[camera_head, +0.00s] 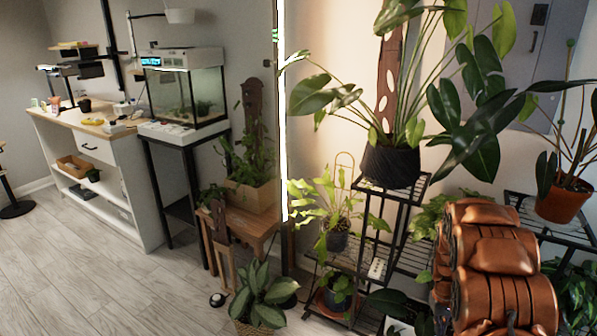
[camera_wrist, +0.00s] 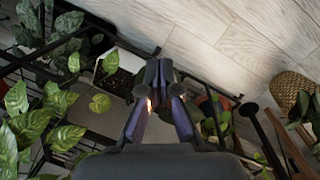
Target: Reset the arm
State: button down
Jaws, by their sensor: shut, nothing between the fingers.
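My gripper (camera_wrist: 160,75) shows in the wrist view, pointing down over the plant stand and the pale plank floor. Its two dark fingers are shut with nothing between them. Below and beside it are a white pot (camera_wrist: 119,78) with soil and a small leafy plant, and dark shelf bars. The gap between the fingertips and these is hard to judge. In the head view my copper-coloured arm fills the lower right, in front of the plant stand. My gripper is hidden or out of frame there.
A tiered black metal stand (camera_head: 400,190) holds several potted plants, including a tall one in a black pot (camera_head: 390,163). A terracotta pot (camera_head: 563,203) stands at right. A fish tank (camera_head: 187,95) and white workbench (camera_head: 100,160) are at left. Floor (camera_head: 90,270) at front left is clear.

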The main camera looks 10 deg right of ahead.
jog(key=s+a+r+p, duration=0.3)
jog(key=a+r, duration=0.2)
jog(key=r, duration=0.5)
jog(key=s+a+r+p, duration=0.4)
jog(key=a+r, duration=0.2)
jog(key=r, duration=0.4)
jog(key=s+a+r+p, duration=0.3)
jog(key=a+r, duration=0.2)
jog(key=r, duration=0.5)
jog(key=s+a+r+p, duration=0.5)
jog(key=s+r, duration=0.3)
jog(key=s, duration=0.2)
jog(key=s+a+r+n+y+p, duration=0.1)
jog(key=s+a+r+p, duration=0.4)
jog(key=s+a+r, duration=0.3)
jog(key=s+r, duration=0.1)
jog(key=s, duration=0.2)
jog(key=shift+s+n+g, duration=0.15)
jog(key=shift+n+g, duration=0.15)
jog(key=shift+d+r, duration=0.1)
jog(key=shift+d, duration=0.05)
